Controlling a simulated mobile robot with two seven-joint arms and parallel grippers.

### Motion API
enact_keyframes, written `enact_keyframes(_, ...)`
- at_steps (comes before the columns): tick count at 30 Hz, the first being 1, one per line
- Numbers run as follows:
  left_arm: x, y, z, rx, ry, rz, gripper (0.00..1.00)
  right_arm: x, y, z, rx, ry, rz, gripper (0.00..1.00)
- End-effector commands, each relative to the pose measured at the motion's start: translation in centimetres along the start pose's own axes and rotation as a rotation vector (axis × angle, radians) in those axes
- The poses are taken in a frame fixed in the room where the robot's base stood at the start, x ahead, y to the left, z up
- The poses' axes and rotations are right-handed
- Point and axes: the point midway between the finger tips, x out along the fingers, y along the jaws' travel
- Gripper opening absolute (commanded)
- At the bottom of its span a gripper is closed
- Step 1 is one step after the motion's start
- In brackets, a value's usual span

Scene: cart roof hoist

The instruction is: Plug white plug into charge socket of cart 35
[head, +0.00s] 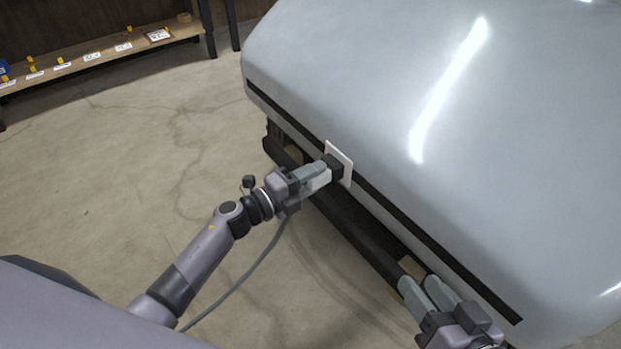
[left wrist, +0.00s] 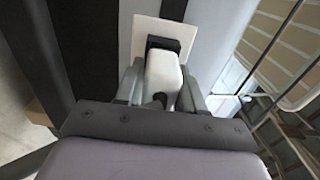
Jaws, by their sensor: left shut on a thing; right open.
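My left gripper (head: 316,174) is shut on the white plug (left wrist: 162,72), which shows between its fingers in the left wrist view. The plug's front end is at the black charge socket (head: 336,167), which sits on a white square plate (head: 346,175) on the side of the pale grey cart (head: 400,110). The plug looks lined up with the socket (left wrist: 163,43); I cannot tell how deep it sits. My right gripper (head: 426,294) is open and empty, close to the cart's lower edge. No cart number is readable.
A black strip (head: 430,237) runs along the cart's side, with a dark bumper bar (head: 355,230) below. A grey cable (head: 245,277) hangs from near my left gripper. A shelf (head: 105,50) with small labelled items stands at the back left. The concrete floor (head: 130,150) between is clear.

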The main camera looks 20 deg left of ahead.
Motion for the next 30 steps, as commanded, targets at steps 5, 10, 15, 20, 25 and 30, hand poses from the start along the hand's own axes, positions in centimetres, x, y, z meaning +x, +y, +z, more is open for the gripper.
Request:
enact_keyframes(5,0.3,0.0,0.0,0.000,0.000,-0.001,0.54,0.1,0.0,-0.1,-0.001,0.004,0.000,0.43)
enact_keyframes(10,0.3,0.0,0.0,0.000,0.000,-0.001,0.68,0.1,0.0,-0.3,-0.003,0.008,-0.001,0.43)
enact_keyframes(15,0.2,0.0,0.0,0.000,0.000,0.001,0.68,0.1,0.1,-0.3,-0.005,0.008,0.000,0.43)
enact_keyframes(20,-0.7,0.0,0.0,0.000,-0.001,0.004,0.68,-0.3,0.0,-0.8,-0.021,0.010,0.003,0.43)
enact_keyframes(25,-3.5,-0.1,0.0,-0.001,-0.001,0.004,0.68,-0.3,-0.3,-0.9,-0.003,-0.011,-0.007,0.43)
enact_keyframes(30,-5.7,-0.1,0.0,0.000,0.000,0.002,0.68,-0.5,0.2,-1.0,-0.026,-0.017,0.019,0.43)
